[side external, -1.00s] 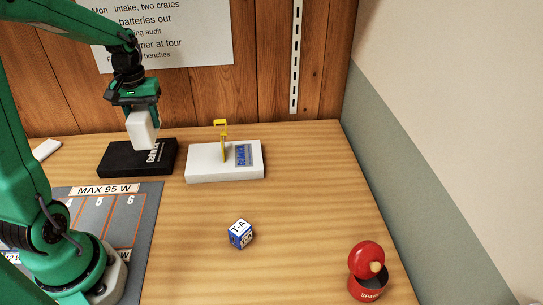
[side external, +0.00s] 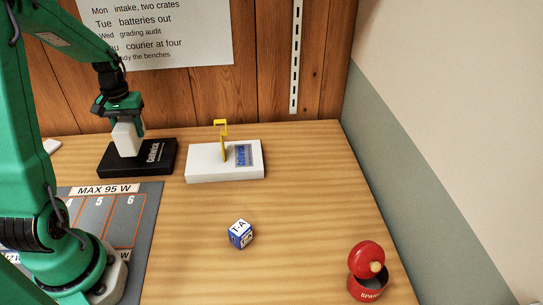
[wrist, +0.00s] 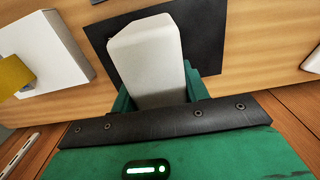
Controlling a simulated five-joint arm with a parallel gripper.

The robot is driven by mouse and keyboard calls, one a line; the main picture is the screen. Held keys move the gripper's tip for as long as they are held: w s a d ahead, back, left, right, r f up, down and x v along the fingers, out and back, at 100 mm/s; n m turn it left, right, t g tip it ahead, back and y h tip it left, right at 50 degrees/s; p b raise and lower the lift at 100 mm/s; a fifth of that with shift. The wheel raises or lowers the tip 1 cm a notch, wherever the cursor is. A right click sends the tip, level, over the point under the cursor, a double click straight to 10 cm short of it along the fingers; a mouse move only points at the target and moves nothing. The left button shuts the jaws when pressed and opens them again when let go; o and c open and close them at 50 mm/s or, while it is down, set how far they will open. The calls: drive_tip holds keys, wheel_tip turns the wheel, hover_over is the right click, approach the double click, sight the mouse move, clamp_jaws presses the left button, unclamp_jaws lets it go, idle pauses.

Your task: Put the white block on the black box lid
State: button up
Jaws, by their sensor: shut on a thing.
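The white block (side external: 126,140) is upright in my gripper (side external: 120,122), which is shut on it. The black box lid (side external: 165,158) lies flat on the bench near the back wall, and the block's lower end is over its left part. I cannot tell whether the block touches the lid. In the wrist view the white block (wrist: 148,60) stands out from between the green jaws of my gripper (wrist: 155,95), with the black lid (wrist: 205,30) behind it. The block hides part of the lid.
A white box (side external: 205,172) with a yellow upright piece (side external: 223,145) stands just right of the black lid. A blue and white cube (side external: 241,233) and an open red tin (side external: 367,284) are farther forward. A grey mat (side external: 140,225) lies at left.

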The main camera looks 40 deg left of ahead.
drive_tip(key=shift+f, duration=1.55)
drive_tip(key=shift+f, duration=0.15)
drive_tip(key=o, duration=1)
wheel_tip(320, 180, up, 12)
drive_tip(key=shift+r, duration=0.2)
